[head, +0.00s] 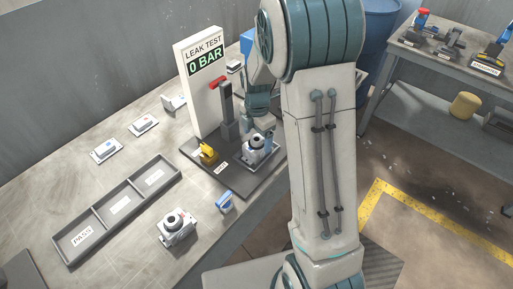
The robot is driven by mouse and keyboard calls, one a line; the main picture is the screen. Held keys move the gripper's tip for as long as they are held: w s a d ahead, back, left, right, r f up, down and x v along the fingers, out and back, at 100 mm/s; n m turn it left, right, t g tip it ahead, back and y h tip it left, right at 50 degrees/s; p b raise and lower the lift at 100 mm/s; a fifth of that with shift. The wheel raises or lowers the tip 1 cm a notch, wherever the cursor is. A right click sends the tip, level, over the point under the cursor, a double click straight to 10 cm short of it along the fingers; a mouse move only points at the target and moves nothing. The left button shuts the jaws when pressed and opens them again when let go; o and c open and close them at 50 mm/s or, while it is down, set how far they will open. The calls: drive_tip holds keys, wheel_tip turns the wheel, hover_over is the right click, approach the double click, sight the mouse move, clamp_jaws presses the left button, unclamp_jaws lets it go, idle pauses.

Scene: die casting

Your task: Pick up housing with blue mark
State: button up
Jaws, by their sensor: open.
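A grey housing with a dark round top and a blue patch on its side (254,151) stands on the dark plate of the leak test station. A second grey housing (177,227) with a dark round top stands on the table in front, beside the tray; I cannot make out a blue mark on it. My gripper (266,124) is small and partly hidden by my own arm. It appears just above and behind the housing on the plate, open, with its fingertips unclear.
The leak test panel (201,75) reads 0 BAR. A yellow part (208,154) and a post with a red handle (226,105) stand on the plate (222,181). A compartmented tray (118,207) lies left.

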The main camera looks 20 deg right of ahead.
drive_tip(key=shift+f, duration=1.4)
drive_tip(key=c, duration=1.2)
